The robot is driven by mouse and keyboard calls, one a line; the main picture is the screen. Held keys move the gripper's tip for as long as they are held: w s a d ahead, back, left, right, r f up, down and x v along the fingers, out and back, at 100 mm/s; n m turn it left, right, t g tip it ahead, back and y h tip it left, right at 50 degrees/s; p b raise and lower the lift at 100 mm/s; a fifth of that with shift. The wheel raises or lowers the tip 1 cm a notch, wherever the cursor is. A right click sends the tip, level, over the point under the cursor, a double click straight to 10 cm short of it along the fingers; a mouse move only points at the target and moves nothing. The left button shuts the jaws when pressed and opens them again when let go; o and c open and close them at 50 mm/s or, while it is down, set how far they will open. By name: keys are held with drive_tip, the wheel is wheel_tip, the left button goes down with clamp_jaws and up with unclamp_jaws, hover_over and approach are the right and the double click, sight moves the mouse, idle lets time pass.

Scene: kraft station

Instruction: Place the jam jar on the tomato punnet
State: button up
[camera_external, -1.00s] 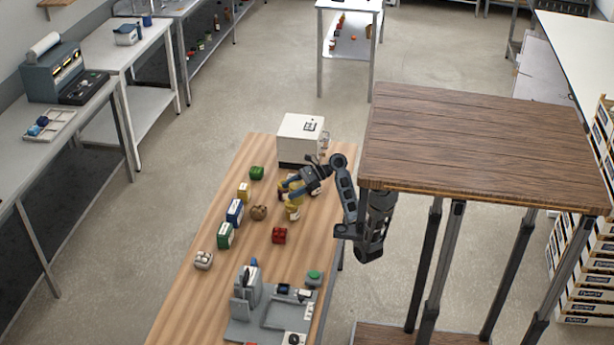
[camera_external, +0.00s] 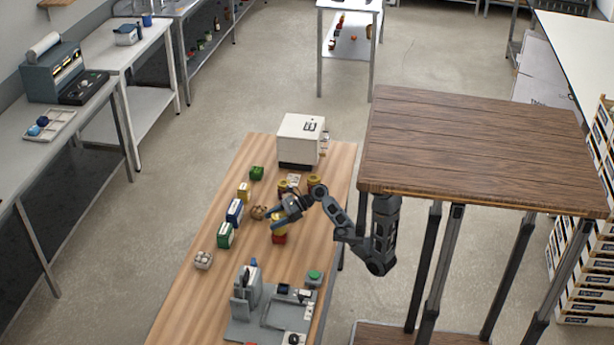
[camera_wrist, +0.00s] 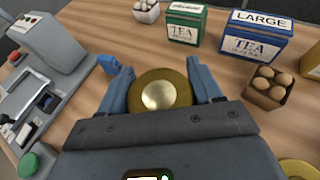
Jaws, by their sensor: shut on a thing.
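A jam jar with a gold lid (camera_wrist: 160,90) is between the fingers of my gripper (camera_wrist: 160,88) in the wrist view. The punnet is hidden in the wrist view.
A brown punnet of round items (camera_wrist: 268,84) stands close by, with the blue tea box (camera_wrist: 255,38) and green tea box (camera_wrist: 186,24) beyond. A white machine (camera_external: 301,140) stands at the table's far end. Another gold-lidded jar (camera_external: 313,181) is behind my gripper. A grey scale-like station (camera_external: 268,308) is nearer.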

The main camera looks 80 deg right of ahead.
drive_tip(key=shift+f, duration=0.1)
drive_tip(key=o, duration=1.5)
drive_tip(key=v, duration=1.2)
drive_tip(key=shift+p, duration=0.3)
